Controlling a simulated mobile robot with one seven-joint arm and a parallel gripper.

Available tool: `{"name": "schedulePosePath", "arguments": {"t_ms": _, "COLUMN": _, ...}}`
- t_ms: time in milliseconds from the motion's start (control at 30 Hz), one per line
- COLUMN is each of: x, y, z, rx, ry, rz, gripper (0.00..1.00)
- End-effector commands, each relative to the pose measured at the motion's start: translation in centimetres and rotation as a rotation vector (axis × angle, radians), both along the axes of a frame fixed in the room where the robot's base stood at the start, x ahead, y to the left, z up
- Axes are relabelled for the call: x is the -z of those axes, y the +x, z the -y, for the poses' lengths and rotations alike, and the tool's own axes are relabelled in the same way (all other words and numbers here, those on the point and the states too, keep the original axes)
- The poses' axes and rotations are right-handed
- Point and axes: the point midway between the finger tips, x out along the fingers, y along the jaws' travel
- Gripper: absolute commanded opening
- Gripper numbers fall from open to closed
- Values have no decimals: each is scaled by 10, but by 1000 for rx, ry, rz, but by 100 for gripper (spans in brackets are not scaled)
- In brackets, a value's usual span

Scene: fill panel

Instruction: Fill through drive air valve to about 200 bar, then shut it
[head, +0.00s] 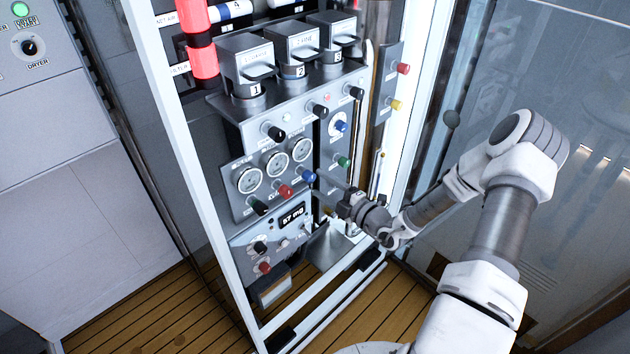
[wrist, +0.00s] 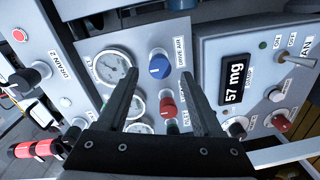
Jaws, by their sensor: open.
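The drive air valve has a blue knob (head: 309,176) on the grey panel, right of a red knob (head: 285,190). In the wrist view the blue knob (wrist: 159,66) sits beside the label DRIVE AIR. My gripper (wrist: 158,76) is open, its two dark fingers pointing at the panel on either side of the blue knob. I cannot tell whether they touch it. In the head view my gripper (head: 322,182) is close to the knob from the right. Three round gauges (head: 275,165) sit above the knobs; the nearest gauge (wrist: 112,67) shows beside the blue knob. Their readings are too small to tell.
A display (head: 292,217) below reads 57 mg. The red knob (wrist: 168,105) is close to my fingers. A green knob (head: 343,162) and another blue knob (head: 340,126) sit to the upper right. A white frame post (head: 405,120) stands right of the panel.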

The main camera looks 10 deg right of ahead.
Motion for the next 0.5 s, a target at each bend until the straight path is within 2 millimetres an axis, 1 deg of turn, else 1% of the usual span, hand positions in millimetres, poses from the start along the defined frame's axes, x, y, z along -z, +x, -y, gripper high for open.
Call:
{"name": "schedulePosePath", "arguments": {"t_ms": 33, "x": 0, "y": -11, "z": 9, "rx": 5, "ry": -1, "rz": -1, "gripper": 67}}
{"name": "schedulePosePath", "arguments": {"t_ms": 300, "x": -4, "y": -69, "z": 42, "rx": 5, "ry": 0, "rz": 0, "gripper": 67}}
{"name": "schedulePosePath", "arguments": {"t_ms": 500, "x": -6, "y": -102, "z": 61, "rx": 3, "ry": 0, "rz": 1, "gripper": 67}}
